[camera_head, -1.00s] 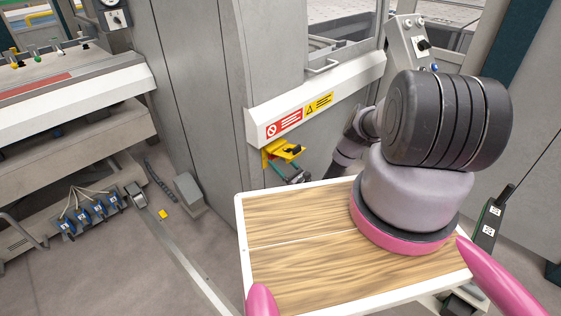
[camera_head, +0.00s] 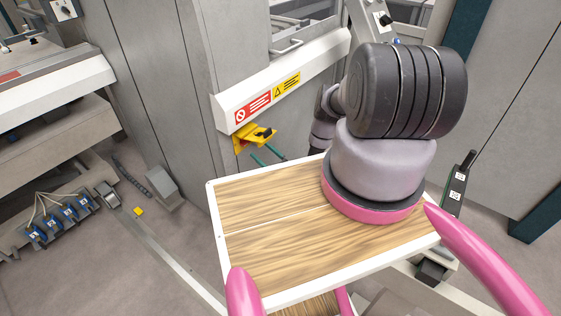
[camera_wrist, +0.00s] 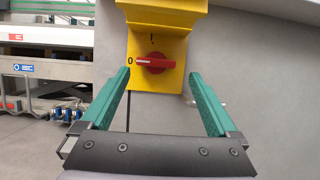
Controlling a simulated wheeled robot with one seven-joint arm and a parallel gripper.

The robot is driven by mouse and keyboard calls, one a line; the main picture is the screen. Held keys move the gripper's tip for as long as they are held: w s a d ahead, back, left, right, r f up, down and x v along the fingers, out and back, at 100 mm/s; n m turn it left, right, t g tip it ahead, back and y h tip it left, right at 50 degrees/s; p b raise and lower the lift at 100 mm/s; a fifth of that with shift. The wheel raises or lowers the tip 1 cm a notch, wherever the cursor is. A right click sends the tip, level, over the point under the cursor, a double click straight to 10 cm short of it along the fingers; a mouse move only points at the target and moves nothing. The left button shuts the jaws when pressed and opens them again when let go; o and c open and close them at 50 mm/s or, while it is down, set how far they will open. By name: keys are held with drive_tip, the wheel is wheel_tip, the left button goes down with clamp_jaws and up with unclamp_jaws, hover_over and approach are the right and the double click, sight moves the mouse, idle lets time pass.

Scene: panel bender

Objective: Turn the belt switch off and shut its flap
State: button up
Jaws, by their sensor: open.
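The belt switch is a red knob (camera_wrist: 155,63) on a yellow plate (camera_wrist: 172,80), centred in the wrist view. The knob lies level, its white line toward the 0 on the left; an I mark is above it. The yellow flap (camera_wrist: 165,12) stands raised above the knob, jutting toward me. The yellow unit also shows in the head view (camera_head: 241,140), low on the grey wall. My gripper (camera_wrist: 160,73) is open, its green fingers either side of and below the knob, holding nothing. In the head view its fingers (camera_head: 266,155) show just below the yellow unit.
A white ledge with red and yellow warning labels (camera_head: 268,98) runs above the switch. My wood-topped deck and arm hide part of the wall.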

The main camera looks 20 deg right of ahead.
drive_tip(key=s+d, duration=0.5)
drive_tip(key=s, duration=0.3)
drive_tip(key=shift+w, duration=0.1)
